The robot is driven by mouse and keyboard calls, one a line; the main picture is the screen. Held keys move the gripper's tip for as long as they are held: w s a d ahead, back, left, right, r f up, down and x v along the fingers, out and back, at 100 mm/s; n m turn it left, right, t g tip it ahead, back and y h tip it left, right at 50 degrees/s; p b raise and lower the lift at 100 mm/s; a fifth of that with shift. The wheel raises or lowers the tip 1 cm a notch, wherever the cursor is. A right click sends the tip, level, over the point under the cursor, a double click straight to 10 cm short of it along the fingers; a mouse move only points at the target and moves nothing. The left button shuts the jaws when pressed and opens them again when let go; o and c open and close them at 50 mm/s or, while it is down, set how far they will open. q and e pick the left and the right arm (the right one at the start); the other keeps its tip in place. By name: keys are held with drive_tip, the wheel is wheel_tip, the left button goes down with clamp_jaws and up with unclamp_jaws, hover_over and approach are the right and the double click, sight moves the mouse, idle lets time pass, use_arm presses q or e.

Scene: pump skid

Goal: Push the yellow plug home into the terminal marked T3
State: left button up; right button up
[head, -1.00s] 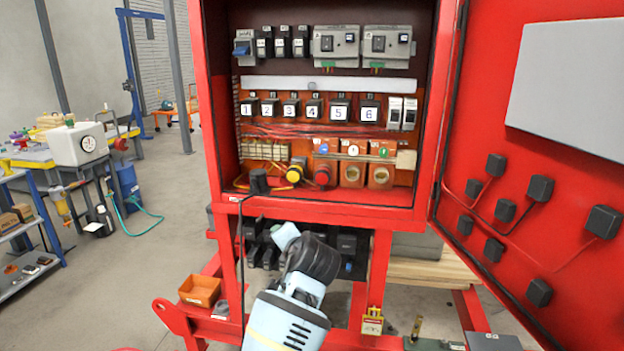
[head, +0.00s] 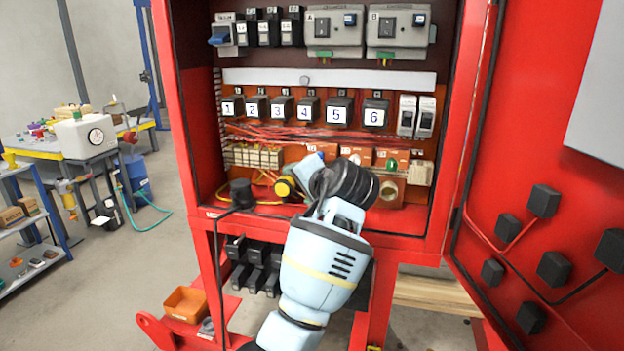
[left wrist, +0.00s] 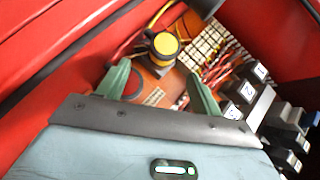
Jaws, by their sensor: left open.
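The yellow plug (head: 285,188) is at the left end of the row of orange terminals, low in the cabinet. It also shows in the left wrist view (left wrist: 165,44), just beyond my fingertips, with dark body around its yellow face. I cannot tell how deep it sits. My left gripper (left wrist: 158,73) is open, its two green fingers apart and empty over an orange terminal face with a red round part. In the head view my left wrist covers the middle terminals. One orange terminal (head: 390,186) with an open socket shows at the right. The terminal marking T3 is not readable. My right gripper is not in view.
A black connector with a cable (head: 241,192) stands left of the plug on the cabinet floor. Numbered black blocks (head: 282,108) and red wires run above. The open red door (head: 520,150) bounds the right side. An orange bin (head: 187,303) sits below.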

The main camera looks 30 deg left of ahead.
sight(289, 185)
use_arm(q)
drive_tip(key=shift+s+r, duration=0.1)
drive_tip(key=shift+s, duration=0.2)
drive_tip(key=shift+s+a, duration=0.15)
drive_tip(key=shift+a, duration=0.2)
drive_tip(key=shift+w+x, duration=0.25)
drive_tip(key=shift+x, duration=3.45)
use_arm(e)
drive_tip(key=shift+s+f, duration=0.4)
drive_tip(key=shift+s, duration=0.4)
use_arm(q)
drive_tip(key=shift+s+d, duration=0.1)
drive_tip(key=shift+d, duration=0.15)
drive_tip(key=shift+c, duration=0.4)
